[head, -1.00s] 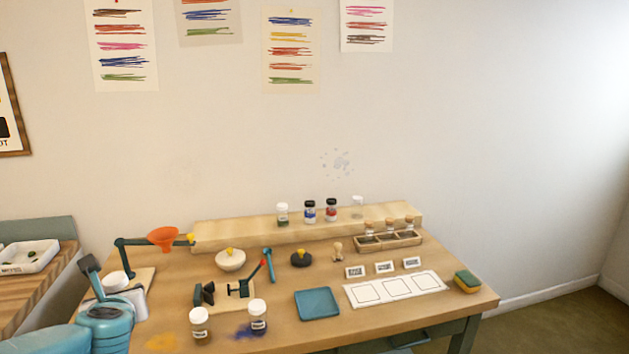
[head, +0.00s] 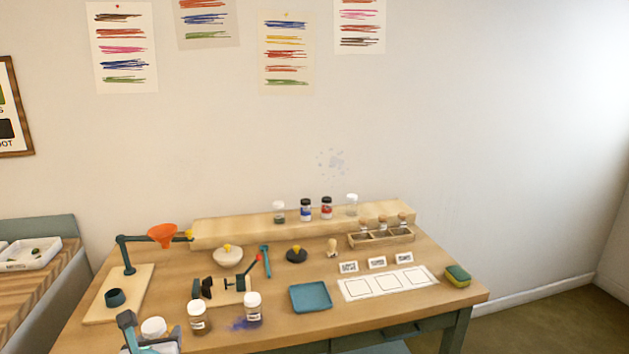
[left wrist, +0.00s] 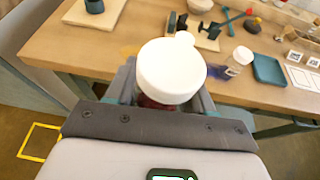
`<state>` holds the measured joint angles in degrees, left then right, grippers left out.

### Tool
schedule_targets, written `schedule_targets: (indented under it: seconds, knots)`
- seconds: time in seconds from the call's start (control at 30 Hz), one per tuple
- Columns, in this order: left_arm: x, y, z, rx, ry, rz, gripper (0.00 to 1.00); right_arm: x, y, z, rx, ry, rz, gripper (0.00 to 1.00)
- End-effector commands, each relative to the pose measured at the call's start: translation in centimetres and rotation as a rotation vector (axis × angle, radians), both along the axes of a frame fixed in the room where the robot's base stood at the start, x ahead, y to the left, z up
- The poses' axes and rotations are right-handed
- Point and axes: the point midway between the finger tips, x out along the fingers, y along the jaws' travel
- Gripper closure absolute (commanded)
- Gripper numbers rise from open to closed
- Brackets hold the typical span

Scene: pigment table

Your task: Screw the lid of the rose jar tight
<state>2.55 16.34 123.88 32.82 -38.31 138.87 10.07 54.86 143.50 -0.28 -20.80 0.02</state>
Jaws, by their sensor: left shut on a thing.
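A jar with a wide white lid (left wrist: 172,70) is held in my left gripper (left wrist: 160,100), with a finger on each side of it. A bit of reddish pink shows under the lid, so it looks like the rose jar. In the head view the same white lid (head: 153,327) shows at the lower left, with my left gripper (head: 148,344) around it, in front of the table's near left part. The lid sits on the jar; how tight it is I cannot tell. The jar's body is mostly hidden. My right gripper is not in view.
A dark clamp (head: 202,289) with a red-tipped lever stands on the table. Two white-lidded jars (head: 198,317) (head: 253,307) stand near the front edge. A funnel stand (head: 128,255) with a dark ring holder (head: 115,297) is at left. A blue tray (head: 311,297) lies right.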

Motion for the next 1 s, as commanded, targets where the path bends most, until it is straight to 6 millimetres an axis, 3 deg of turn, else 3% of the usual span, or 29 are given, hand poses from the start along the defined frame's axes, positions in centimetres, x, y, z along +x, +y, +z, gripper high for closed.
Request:
schedule_targets:
  seconds: [0.1, 0.2, 0.4, 1.0]
  knots:
    - [-2.3, -3.4, -4.1, 0.0, 0.015, -0.116, 1.0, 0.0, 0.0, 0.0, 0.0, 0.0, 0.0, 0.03]
    - [-4.5, -6.5, -6.2, -0.004, 0.01, -0.22, 1.0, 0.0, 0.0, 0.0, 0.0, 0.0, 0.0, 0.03]
    - [-6.8, -10.3, -6.6, -0.001, -0.002, -0.324, 1.0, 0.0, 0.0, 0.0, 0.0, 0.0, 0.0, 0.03]
    - [-6.5, -10.2, -6.2, 0.001, -0.001, -0.286, 1.0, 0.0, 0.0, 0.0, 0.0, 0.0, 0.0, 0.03]
